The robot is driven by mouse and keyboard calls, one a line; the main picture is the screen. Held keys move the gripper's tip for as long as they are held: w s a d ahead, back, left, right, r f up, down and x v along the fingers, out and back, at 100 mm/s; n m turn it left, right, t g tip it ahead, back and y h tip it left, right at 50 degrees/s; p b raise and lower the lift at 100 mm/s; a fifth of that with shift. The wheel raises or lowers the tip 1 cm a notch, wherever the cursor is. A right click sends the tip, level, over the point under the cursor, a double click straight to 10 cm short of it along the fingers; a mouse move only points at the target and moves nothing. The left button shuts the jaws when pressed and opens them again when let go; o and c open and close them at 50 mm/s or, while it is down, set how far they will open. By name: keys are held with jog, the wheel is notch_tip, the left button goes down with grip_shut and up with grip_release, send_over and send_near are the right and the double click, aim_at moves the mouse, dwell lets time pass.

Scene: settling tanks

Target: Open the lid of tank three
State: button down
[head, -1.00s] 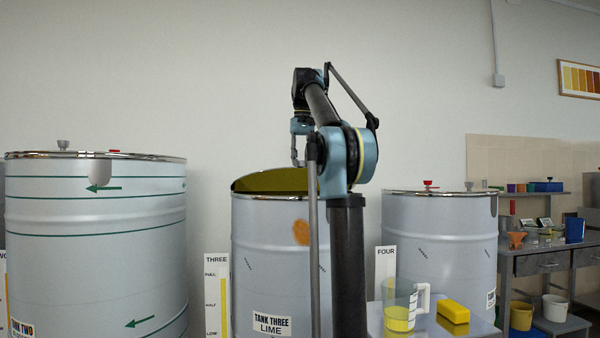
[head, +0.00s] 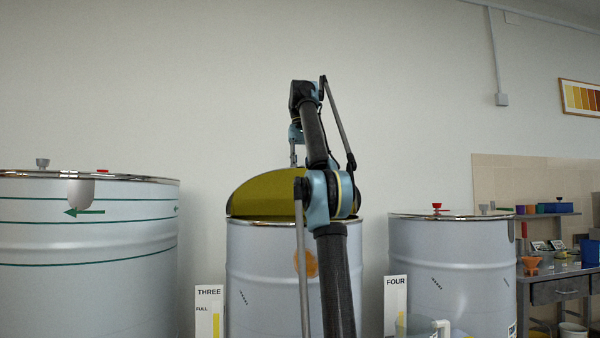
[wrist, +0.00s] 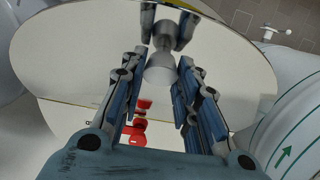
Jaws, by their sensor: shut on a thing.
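Tank three (head: 262,270) is the grey drum in the middle of the head view, beside a gauge board reading THREE (head: 208,310). Its lid (head: 262,194) stands tilted up, with its yellow-olive underside facing the head camera. In the wrist view the lid's mirror-bright top (wrist: 85,50) fills much of the picture. My gripper (wrist: 160,64) is shut on the pale grey knob (wrist: 160,72) of the lid. In the head view my gripper (head: 293,160) is at the lid's upper edge, and the lid hides the knob.
Tank two (head: 90,235) stands at left and tank four (head: 450,265) at right, both with lids down. A red fitting (wrist: 138,122) shows below the knob in the wrist view. A bench (head: 560,290) with small vessels is at far right.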

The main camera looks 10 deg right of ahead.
jog(key=shift+w, duration=0.1)
jog(key=c, duration=1.2)
grip_release()
